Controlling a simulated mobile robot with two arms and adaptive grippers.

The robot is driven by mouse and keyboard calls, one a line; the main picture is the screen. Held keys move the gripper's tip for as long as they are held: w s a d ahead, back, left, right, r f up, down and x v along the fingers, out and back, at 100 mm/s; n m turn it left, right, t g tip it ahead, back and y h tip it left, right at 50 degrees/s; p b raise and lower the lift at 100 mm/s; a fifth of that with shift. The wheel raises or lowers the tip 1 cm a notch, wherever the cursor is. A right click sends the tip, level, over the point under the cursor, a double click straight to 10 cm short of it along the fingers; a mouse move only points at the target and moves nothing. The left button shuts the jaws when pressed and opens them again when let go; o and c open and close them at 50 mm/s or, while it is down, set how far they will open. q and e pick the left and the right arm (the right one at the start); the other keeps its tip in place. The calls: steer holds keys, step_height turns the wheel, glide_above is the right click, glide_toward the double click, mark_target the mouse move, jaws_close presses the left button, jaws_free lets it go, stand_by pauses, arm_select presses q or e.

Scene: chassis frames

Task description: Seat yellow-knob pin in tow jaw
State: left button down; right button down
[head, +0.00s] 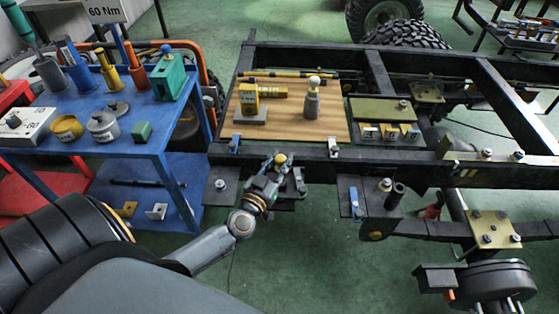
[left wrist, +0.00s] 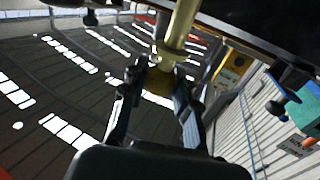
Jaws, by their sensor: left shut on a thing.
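My left gripper (head: 281,168) is at the near rail of the chassis frame, shut on the yellow-knob pin (head: 281,158), whose yellow knob shows between the fingers. In the left wrist view the fingers (left wrist: 158,90) close around a yellow part, and a pale shaft (left wrist: 181,32) extends away from it. Dark bracket parts (head: 299,182) stand close beside the gripper at the rail. I cannot tell which of them is the tow jaw, nor whether the pin touches or enters it. The gripper hides the pin's lower end. My right gripper is in neither view.
A wooden board (head: 325,125) on the frame carries a yellow block (head: 248,97) and a grey knobbed post (head: 312,100). A blue cart (head: 165,150) with tools and pots stands left. Dark frame rails and brackets (head: 383,205) lie right. Green floor is open below the frame.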

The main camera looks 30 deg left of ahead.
mark_target(279, 171)
arm_select(q)
steer(key=shift+f+b, duration=0.4)
steer(key=shift+f, duration=0.25)
steer(key=shift+f+b, duration=0.8)
steer(key=shift+f, duration=0.4)
stand_by(0.6)
steer(key=shift+f, duration=0.1)
steer(key=shift+s+a+f+b, duration=0.1)
steer(key=shift+a+f+b, duration=0.2)
steer(key=shift+f+b, duration=0.5)
steer(key=shift+f, duration=0.15)
steer(key=c, duration=1.1)
jaws_free()
steer(key=shift+o, duration=0.8)
steer(key=shift+d, duration=0.25)
